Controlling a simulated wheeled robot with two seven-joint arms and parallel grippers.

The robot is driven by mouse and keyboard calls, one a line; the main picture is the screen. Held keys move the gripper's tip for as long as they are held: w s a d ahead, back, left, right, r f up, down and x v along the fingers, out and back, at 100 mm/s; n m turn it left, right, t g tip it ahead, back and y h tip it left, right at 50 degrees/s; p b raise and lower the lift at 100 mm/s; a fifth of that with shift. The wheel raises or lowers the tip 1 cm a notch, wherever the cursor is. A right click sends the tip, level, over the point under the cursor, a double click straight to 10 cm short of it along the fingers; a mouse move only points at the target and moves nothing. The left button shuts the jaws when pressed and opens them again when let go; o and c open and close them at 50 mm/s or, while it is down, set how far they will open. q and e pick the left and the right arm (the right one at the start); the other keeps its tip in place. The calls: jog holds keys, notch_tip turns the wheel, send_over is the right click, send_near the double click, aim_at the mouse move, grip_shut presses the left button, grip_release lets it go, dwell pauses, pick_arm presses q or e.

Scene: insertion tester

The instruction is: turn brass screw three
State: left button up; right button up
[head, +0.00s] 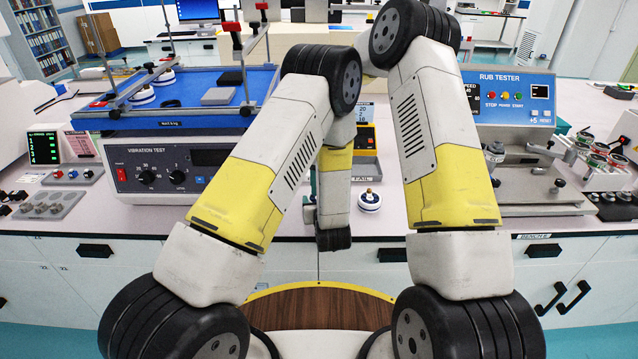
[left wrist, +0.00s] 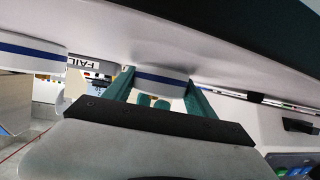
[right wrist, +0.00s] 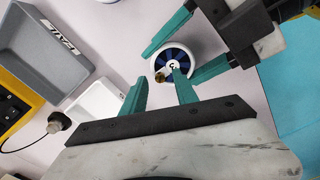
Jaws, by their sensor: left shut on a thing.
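A round white fixture (head: 369,201) with a blue top stands on the bench, a small brass screw (head: 369,191) upright on it. My left gripper (left wrist: 160,88) is shut on the blue-banded side of this fixture (left wrist: 162,76). The right wrist view shows the left gripper's teal fingers coming from the upper right around the fixture (right wrist: 184,47). My right gripper (right wrist: 161,84) is open, its tips apart on either side of the brass screw (right wrist: 159,76) in the picture. I cannot tell how high they are above it.
A grey FAIL tray (right wrist: 42,52) and a small white box (right wrist: 98,104) lie left of the fixture. Another blue-banded white body (left wrist: 30,50) is close by. The vibration tester (head: 155,165) stands left, the rub tester (head: 510,100) right. Bare bench surrounds the fixture's right side.

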notch_tip(320, 180, up, 12)
dwell(0.4)
jog(key=shift+f, duration=0.25)
notch_tip(320, 180, down, 12)
jog(key=shift+r, duration=0.1)
dwell(0.5)
grip_shut()
